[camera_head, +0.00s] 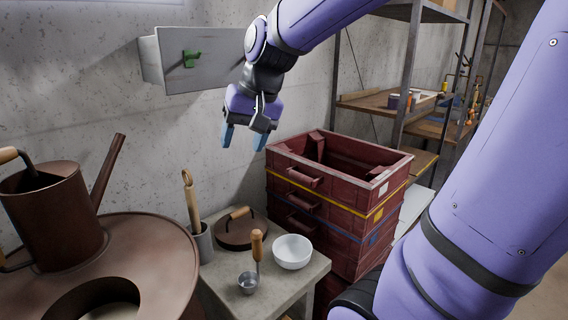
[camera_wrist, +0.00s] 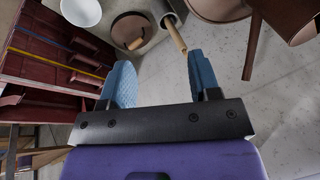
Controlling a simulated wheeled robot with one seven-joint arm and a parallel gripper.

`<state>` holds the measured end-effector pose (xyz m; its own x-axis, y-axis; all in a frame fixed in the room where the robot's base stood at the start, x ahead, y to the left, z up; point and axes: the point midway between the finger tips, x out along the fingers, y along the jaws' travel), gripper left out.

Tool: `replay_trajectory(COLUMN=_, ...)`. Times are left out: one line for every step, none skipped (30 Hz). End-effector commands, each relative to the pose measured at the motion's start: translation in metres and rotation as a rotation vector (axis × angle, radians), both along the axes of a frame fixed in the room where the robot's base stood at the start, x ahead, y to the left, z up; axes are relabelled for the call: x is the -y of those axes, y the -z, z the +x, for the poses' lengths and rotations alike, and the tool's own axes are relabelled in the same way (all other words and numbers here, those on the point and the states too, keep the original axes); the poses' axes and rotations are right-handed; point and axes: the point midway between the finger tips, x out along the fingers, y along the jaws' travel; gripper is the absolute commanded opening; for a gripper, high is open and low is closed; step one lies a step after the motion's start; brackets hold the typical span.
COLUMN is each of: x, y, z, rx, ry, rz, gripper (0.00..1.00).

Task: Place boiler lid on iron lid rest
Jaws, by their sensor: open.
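The boiler lid (camera_head: 230,233) is a flat, round, brown lid with a wooden bar handle. It lies on the small table, handle up, and also shows in the wrist view (camera_wrist: 126,28). A dark edge shows under it, but I cannot tell whether this is its own rim or the iron lid rest; no separate rest is clear. My gripper (camera_head: 244,138) is open and empty, high above the table near the wall, clear of the lid. Its two blue fingers also show apart in the wrist view (camera_wrist: 163,77).
The brown boiler (camera_head: 160,245), with a round opening and a watering-can-like vessel (camera_head: 45,215), stands left. The table (camera_head: 222,285) also holds a white bowl (camera_head: 292,252), a ladle (camera_head: 249,282) and a grey holder (camera_head: 203,243). Stacked red crates (camera_head: 330,210) stand right.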

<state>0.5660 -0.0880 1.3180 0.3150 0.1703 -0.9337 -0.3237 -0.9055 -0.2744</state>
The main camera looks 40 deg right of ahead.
Motion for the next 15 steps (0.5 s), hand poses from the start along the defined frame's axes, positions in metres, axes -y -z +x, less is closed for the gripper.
replay_trajectory(x=-0.006, y=-0.004, z=-0.019, rx=0.024, ry=-0.040, rz=-0.031, gripper=0.57)
replay_trajectory(x=-0.008, y=-0.006, z=-0.028, rx=0.036, ry=-0.063, rz=-0.051, gripper=0.57)
replay_trajectory(x=-0.011, y=-0.007, z=-0.041, rx=0.051, ry=-0.090, rz=-0.077, gripper=0.57)
replay_trajectory(x=-0.012, y=-0.008, z=-0.050, rx=0.062, ry=-0.112, rz=-0.097, gripper=0.57)
replay_trajectory(x=-0.014, y=-0.008, z=-0.060, rx=0.072, ry=-0.133, rz=-0.118, gripper=0.57)
replay_trajectory(x=-0.016, y=-0.008, z=-0.072, rx=0.087, ry=-0.161, rz=-0.143, gripper=0.57)
replay_trajectory(x=-0.017, y=-0.007, z=-0.080, rx=0.098, ry=-0.180, rz=-0.163, gripper=0.57)
replay_trajectory(x=-0.018, y=-0.007, z=-0.088, rx=0.107, ry=-0.197, rz=-0.182, gripper=0.57)
replay_trajectory(x=-0.018, y=-0.006, z=-0.098, rx=0.120, ry=-0.219, rz=-0.205, gripper=0.57)
replay_trajectory(x=-0.019, y=-0.005, z=-0.105, rx=0.129, ry=-0.235, rz=-0.222, gripper=0.57)
replay_trajectory(x=-0.019, y=-0.004, z=-0.111, rx=0.135, ry=-0.250, rz=-0.238, gripper=0.57)
replay_trajectory(x=-0.020, y=-0.003, z=-0.117, rx=0.146, ry=-0.265, rz=-0.255, gripper=0.57)
replay_trajectory(x=-0.020, y=-0.002, z=-0.122, rx=0.150, ry=-0.275, rz=-0.268, gripper=0.57)
replay_trajectory(x=-0.020, y=-0.001, z=-0.126, rx=0.155, ry=-0.284, rz=-0.279, gripper=0.57)
replay_trajectory(x=-0.020, y=0.000, z=-0.130, rx=0.161, ry=-0.292, rz=-0.289, gripper=0.57)
